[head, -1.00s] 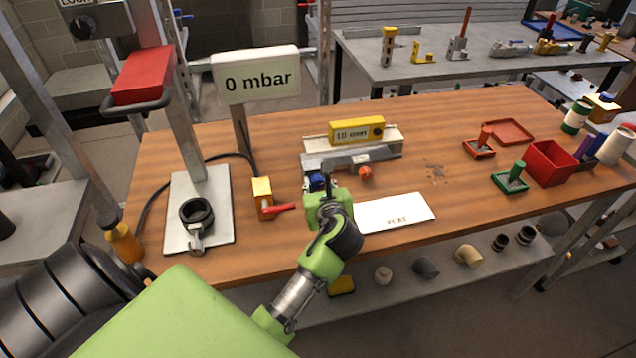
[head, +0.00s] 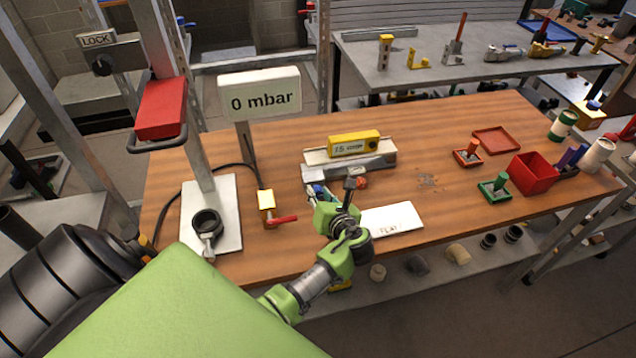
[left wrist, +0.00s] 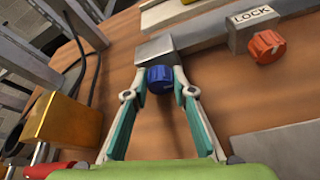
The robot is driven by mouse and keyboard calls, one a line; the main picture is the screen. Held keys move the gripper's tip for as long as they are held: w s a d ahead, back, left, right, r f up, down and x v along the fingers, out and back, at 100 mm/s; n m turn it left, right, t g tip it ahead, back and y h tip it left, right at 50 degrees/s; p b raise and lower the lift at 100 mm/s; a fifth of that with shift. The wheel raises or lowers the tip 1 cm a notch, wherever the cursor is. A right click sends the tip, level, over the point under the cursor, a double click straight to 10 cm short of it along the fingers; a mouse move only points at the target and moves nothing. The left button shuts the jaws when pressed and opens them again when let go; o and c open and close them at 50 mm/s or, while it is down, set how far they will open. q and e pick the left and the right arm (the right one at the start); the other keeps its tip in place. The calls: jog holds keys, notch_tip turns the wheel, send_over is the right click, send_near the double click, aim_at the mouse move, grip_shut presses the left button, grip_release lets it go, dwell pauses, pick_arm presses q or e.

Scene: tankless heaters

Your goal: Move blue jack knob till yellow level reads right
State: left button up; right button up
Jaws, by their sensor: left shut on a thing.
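The blue knob (left wrist: 160,79) sits at the near end of a grey metal bar (left wrist: 153,50). In the left wrist view the two fingertips of my left gripper (left wrist: 160,76) are closed on either side of it. An orange-red knob (left wrist: 267,46) stands further along the bar, beside a LOCK label (left wrist: 252,16). My right gripper is not in view.
A sign reading "0 mbar" (head: 260,94) stands behind a yellow block with a red lever (head: 282,220). A white card (head: 393,219) lies right of my gripper. A red bin (head: 535,173) and small stamps stand at the right. The table's middle right is clear.

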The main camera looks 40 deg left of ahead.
pick_arm(q)
jog(key=shift+m+p, duration=0.3)
jog(key=shift+p, duration=0.1)
jog(key=shift+f, duration=0.1)
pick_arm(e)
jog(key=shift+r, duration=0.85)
pick_arm(q)
jog(key=o, duration=1.1)
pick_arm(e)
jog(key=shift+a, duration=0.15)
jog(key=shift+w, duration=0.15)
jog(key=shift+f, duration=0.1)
